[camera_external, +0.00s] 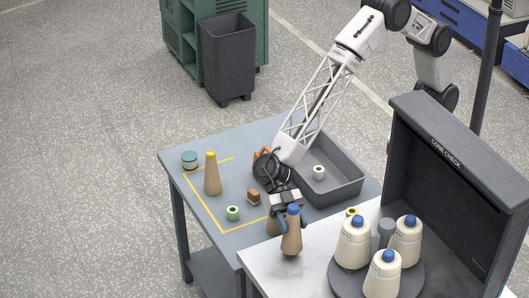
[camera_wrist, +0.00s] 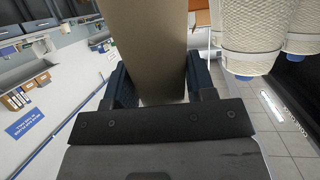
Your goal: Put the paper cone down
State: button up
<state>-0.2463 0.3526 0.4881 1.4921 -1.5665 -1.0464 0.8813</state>
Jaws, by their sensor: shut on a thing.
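In the wrist view the cone (camera_wrist: 148,45) fills the space between the dark blue fingers. A second brown cone (camera_external: 272,227) is mostly hidden behind it.
White yarn cones (camera_external: 383,278) with blue tips stand on a dark round turntable (camera_external: 345,284), right of the held cone. A dark panel (camera_external: 450,180) rises behind. A grey tray (camera_external: 345,190), green bobbin (camera_external: 233,213), brown block (camera_external: 253,197) and teal-lidded tin (camera_external: 189,160) are on the blue-grey table.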

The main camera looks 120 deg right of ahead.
jog(key=shift+f, duration=0.9)
jog(key=shift+f, duration=0.1)
jog(key=o, duration=0.9)
jog(key=shift+v, duration=3.75)
